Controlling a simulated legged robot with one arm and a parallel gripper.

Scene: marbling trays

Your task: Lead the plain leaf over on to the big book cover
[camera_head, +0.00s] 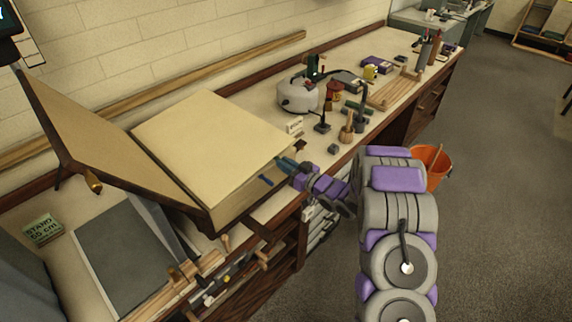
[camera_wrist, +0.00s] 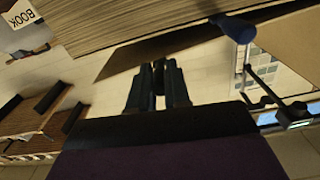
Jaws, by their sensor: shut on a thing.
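The big book lies open on the bench in the head view. Its brown big book cover (camera_head: 95,145) leans up and open at the left. The plain leaf (camera_head: 205,135) is a wide cream sheet lying on top of the thick block of pages. My gripper (camera_head: 284,163) is at the right edge of the leaf, shut on that edge. In the wrist view my gripper (camera_wrist: 158,72) has its fingers close together near the layered page edges (camera_wrist: 185,22). The pinched edge itself is mostly hidden by the fingers.
A blue handle (camera_wrist: 238,28) sticks out close to my fingers in the wrist view. A grey kettle-like pot (camera_head: 298,95), bottles and small tools crowd the bench beyond the book. A dark grey slab (camera_head: 130,255) lies left. An orange bucket (camera_head: 432,165) stands on the floor, right.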

